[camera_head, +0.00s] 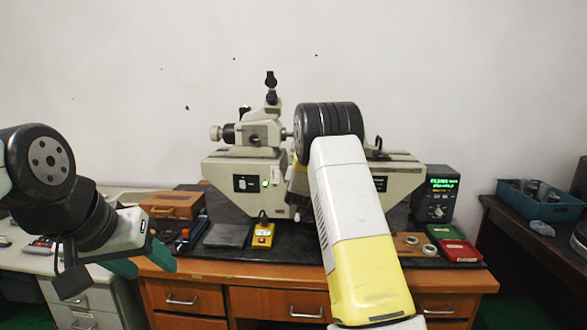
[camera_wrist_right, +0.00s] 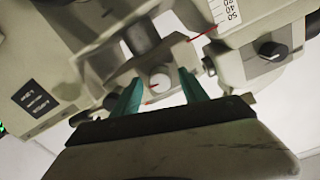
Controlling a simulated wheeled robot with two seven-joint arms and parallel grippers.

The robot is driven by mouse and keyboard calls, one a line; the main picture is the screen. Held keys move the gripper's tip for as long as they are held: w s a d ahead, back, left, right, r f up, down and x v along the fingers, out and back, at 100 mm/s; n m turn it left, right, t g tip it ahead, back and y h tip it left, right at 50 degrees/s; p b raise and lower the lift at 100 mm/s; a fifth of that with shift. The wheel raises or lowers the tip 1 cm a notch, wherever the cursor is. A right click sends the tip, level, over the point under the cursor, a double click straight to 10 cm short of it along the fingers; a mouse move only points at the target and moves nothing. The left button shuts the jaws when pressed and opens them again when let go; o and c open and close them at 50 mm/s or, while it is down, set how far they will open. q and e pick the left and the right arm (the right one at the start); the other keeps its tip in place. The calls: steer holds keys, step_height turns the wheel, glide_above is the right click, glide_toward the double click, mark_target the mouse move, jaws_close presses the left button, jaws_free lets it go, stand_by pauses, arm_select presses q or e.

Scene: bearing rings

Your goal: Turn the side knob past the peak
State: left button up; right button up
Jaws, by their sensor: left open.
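A grey measuring machine (camera_head: 240,185) stands on the wooden desk. In the right wrist view, a small white round knob (camera_wrist_right: 159,81) with a red mark sits under its body. My right gripper (camera_wrist_right: 161,80) is open, with one green finger on each side of the knob and a gap on both sides. How deep the knob lies between the fingers I cannot tell. In the head view my right arm hides this gripper and the knob. My left gripper (camera_head: 143,264) is open and empty at the desk's left front.
In the right wrist view, a black knob (camera_wrist_right: 272,50) and a white scale (camera_wrist_right: 228,12) are close by on the right. On the desk are a yellow box (camera_head: 263,236), a green-lit display unit (camera_head: 440,195), a red tray (camera_head: 460,250) and several rings. A blue bin (camera_head: 540,204) stands at right.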

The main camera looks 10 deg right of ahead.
steer(key=v, duration=0.8)
steer(key=shift+w+r, duration=0.1)
steer(key=s+a+r+n+g+y, duration=0.1)
steer(key=s+a+r+g+y, duration=0.15)
steer(key=s, duration=0.45)
steer(key=s+a+r+n+g+y, duration=0.1)
steer(key=s+a+r+n+y, duration=0.15)
steer(key=s, duration=0.35)
steer(key=s+a+r+g+y, duration=0.2)
steer(key=s+r, duration=0.1)
steer(key=s, duration=0.4)
steer(key=s+f+n+g, duration=0.2)
steer(key=s, duration=1.1)
steer(key=s+a+f+n+g, duration=0.1)
steer(key=s+f+n+g, duration=0.1)
steer(key=s, duration=1.2)
steer(key=shift+f+g+y, duration=0.15)
steer(key=shift+g+y, duration=0.25)
steer(key=shift+g, duration=0.35)
